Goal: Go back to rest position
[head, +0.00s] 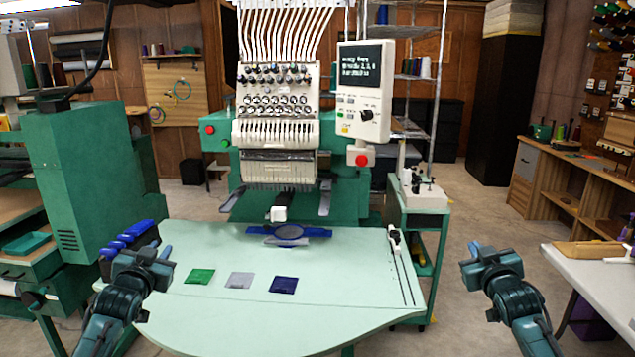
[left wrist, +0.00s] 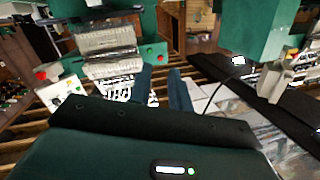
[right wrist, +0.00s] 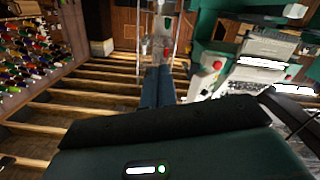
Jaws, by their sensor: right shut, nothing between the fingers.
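My left gripper (head: 157,250) is raised over the left edge of the pale green table (head: 340,325), near a row of blue rolls. In the left wrist view its two fingers (left wrist: 160,80) stand apart with nothing between them. My right gripper (head: 474,248) is raised over the floor to the right of the table. In the right wrist view its fingers (right wrist: 157,82) are together and hold nothing. Neither gripper touches anything that I can see.
A green, a grey and a blue patch (head: 283,285) lie on the table before the embroidery machine (head: 278,130). A blue hoop (head: 290,232) sits under its heads. A green cart (head: 420,225) stands right of it. A white table (head: 600,285) is at far right.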

